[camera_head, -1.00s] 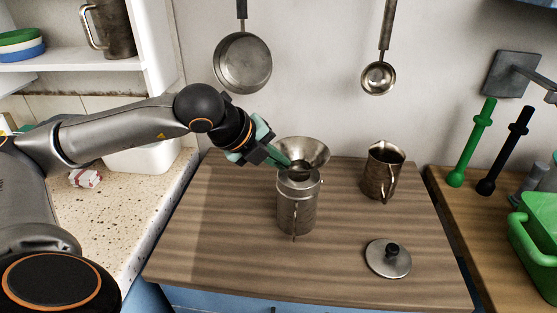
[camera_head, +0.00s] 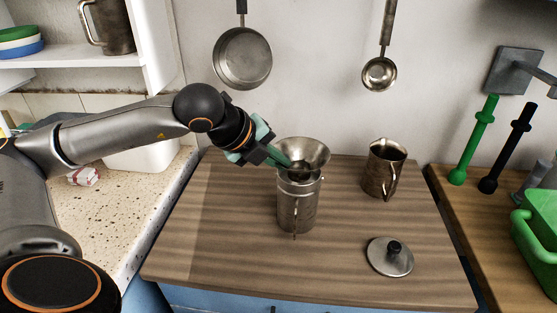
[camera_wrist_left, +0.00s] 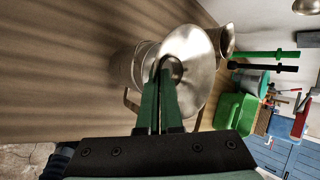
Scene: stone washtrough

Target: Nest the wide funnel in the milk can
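The wide funnel (camera_head: 304,148) is a metal cone with a broad mouth, at the top of the milk can (camera_head: 297,212). The can is a grey metal vessel standing upright on the wooden worktop. My left gripper (camera_head: 281,160) reaches in from the left, its green fingers close together on the funnel's near left side. In the left wrist view the fingers (camera_wrist_left: 160,100) meet at the funnel (camera_wrist_left: 197,58), with the can (camera_wrist_left: 126,66) behind it. The funnel's lower end is hidden, so I cannot tell how deep it sits. My right gripper is not in view.
A metal jug (camera_head: 383,168) stands right of the can. A round lid with a black knob (camera_head: 390,257) lies at the front right. A pan (camera_head: 242,61) and a ladle (camera_head: 379,73) hang on the wall. The worktop's left part is clear.

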